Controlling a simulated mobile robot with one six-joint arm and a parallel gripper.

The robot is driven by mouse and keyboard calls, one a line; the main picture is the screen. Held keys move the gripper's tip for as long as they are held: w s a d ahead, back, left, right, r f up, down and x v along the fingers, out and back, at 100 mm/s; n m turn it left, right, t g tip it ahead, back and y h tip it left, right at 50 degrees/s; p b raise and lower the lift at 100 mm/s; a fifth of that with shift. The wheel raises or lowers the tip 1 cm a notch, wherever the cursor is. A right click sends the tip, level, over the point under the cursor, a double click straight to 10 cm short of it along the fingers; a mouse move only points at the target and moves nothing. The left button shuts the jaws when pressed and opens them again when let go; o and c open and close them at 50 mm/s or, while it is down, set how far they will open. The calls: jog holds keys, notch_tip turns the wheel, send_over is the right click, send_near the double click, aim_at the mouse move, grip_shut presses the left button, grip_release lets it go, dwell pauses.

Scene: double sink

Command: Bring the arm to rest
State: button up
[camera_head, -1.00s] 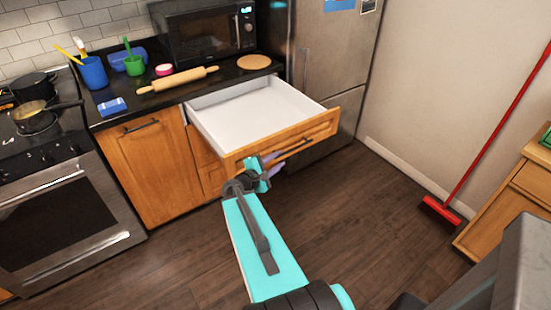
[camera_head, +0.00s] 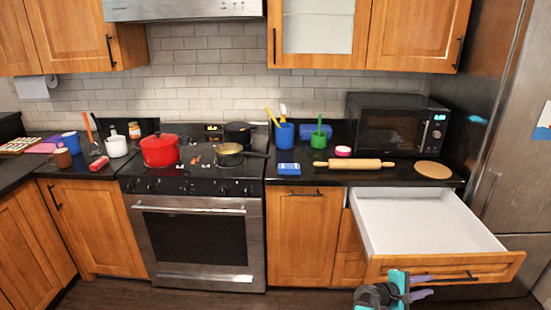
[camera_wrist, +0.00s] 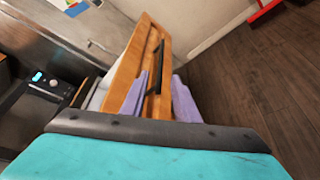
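My gripper (camera_head: 424,287) is at the bottom of the head view, in front of the pulled-out drawer (camera_head: 420,222). Its two purple fingers stand apart in the wrist view (camera_wrist: 161,95), with a gap between them. The drawer's dark bar handle (camera_wrist: 158,65) shows beyond and between the fingers there. I cannot tell whether a finger touches it. The drawer is empty and white inside, with a wooden front (camera_head: 490,265). Most of my arm is below the head view.
A fridge (camera_head: 515,150) stands right of the drawer. The counter above holds a rolling pin (camera_head: 355,164), a microwave (camera_head: 385,135) and a blue cup (camera_head: 284,135). A stove (camera_head: 195,235) with a red pot (camera_head: 159,150) is to the left. The wrist view shows open floor (camera_wrist: 255,95) at right.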

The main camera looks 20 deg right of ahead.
jog(key=w+a+f+n+t+y, duration=0.1)
jog(key=w+a+f, duration=0.15)
jog(key=a, duration=0.25)
jog(key=w+a+f+n+t, duration=0.1)
jog(key=w+a+f, duration=0.1)
jog(key=a+f, duration=0.2)
jog(key=s+a+f+g+y, duration=0.1)
jog(key=s+a+f+y, duration=0.15)
jog(key=a+f, duration=0.85)
jog(key=s+a+f+m+g+y, duration=0.2)
jog(key=s+a, duration=0.4)
jog(key=a, duration=0.3)
jog(key=s+a+f+m+g+y, duration=0.3)
jog(key=s+a+f+y, duration=0.3)
jog(key=a, duration=0.4)
jog(key=s+a+f+m+g+y, duration=0.2)
jog(key=s+a+f, duration=0.4)
jog(key=a, duration=0.3)
jog(key=shift+s+a+m+y, duration=0.25)
jog(key=shift+s+m+y, duration=0.15)
jog(key=shift+m+y, duration=0.55)
jog(key=shift+d, duration=0.1)
